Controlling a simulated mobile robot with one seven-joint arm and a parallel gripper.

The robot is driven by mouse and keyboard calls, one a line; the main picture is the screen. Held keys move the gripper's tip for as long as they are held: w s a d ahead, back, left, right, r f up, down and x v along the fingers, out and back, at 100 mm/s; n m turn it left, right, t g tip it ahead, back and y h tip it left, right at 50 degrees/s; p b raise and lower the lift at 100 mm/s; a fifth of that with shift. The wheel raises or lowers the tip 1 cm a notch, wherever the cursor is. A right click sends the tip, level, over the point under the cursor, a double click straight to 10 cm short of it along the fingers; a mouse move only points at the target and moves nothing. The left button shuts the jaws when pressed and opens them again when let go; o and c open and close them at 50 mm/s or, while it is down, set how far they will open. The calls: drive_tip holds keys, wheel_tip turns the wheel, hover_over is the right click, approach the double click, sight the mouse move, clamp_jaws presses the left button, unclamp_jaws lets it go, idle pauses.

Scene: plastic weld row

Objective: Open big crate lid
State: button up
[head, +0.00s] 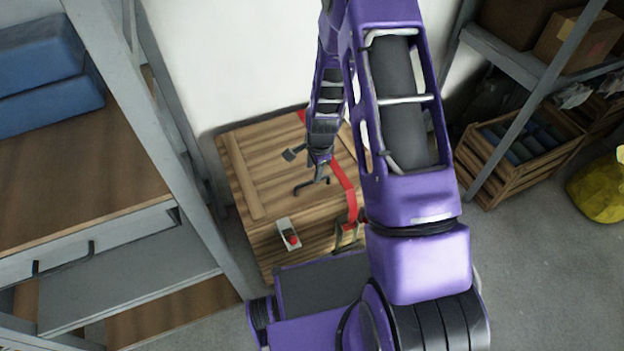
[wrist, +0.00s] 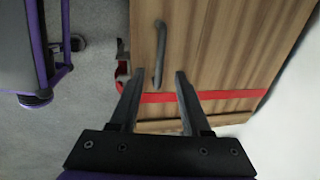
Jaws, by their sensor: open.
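The big wooden crate (head: 262,205) stands against the white wall, and its panelled lid (head: 255,165) lies flat and closed on top. A red strap (head: 343,180) runs across the lid and also shows in the wrist view (wrist: 215,95). A dark bar handle (wrist: 161,45) sits on the lid near its front edge. My gripper (wrist: 155,78) is open above the lid; in the wrist view the handle's lower end shows between the fingertips. No contact is visible. In the head view my gripper (head: 316,180) is small and hard to separate from the handle.
A pale box with a red button (head: 289,235) is on the crate's front edge. A grey workbench (head: 110,255) stands close on the left. Shelving with a slatted crate (head: 520,155) and a yellow sack (head: 600,190) are at right. Floor between is clear.

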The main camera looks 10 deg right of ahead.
sight(312, 181)
drive_tip(key=f, duration=0.2)
drive_tip(key=w+f, duration=0.1)
drive_tip(key=f, duration=0.2)
drive_tip(key=shift+a+f+b, duration=0.1)
drive_tip(key=shift+f+b, duration=0.2)
drive_tip(key=shift+b, duration=0.05)
clamp_jaws()
idle(1.1)
